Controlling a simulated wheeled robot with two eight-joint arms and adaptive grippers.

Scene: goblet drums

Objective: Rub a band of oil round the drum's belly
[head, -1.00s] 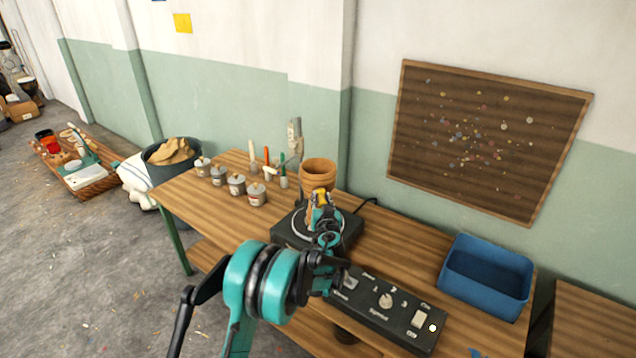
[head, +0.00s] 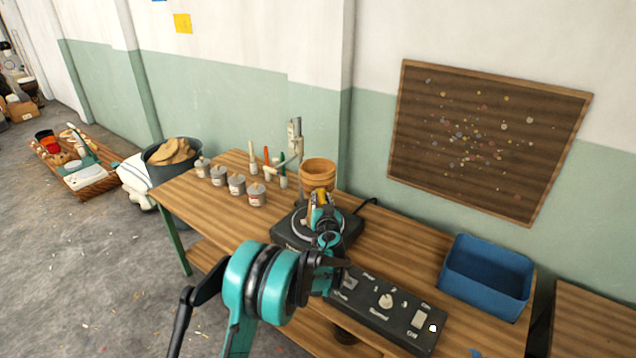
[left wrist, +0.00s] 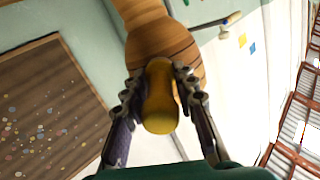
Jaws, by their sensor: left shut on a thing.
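The goblet drum (head: 318,172) is light brown wood and stands upright on a dark turntable (head: 345,240). In the left wrist view the drum (left wrist: 150,38) fills the top middle, with thin dark rings round its wide part. My left gripper (head: 322,208) is in front of the drum. In the left wrist view my left gripper (left wrist: 160,85) is shut on a yellow, rounded pad (left wrist: 160,112). The pad's far end overlaps the drum's wide part; I cannot tell whether they touch. The drum's lower part is hidden by my gripper in the head view. My right gripper is out of view.
A black control box (head: 385,308) with a knob and switch lies at the table's front. Several small tins (head: 237,184) and upright tools (head: 267,157) stand left of the drum. A blue bin (head: 487,306) stands at the right. The table (head: 400,245) is clear between bin and turntable.

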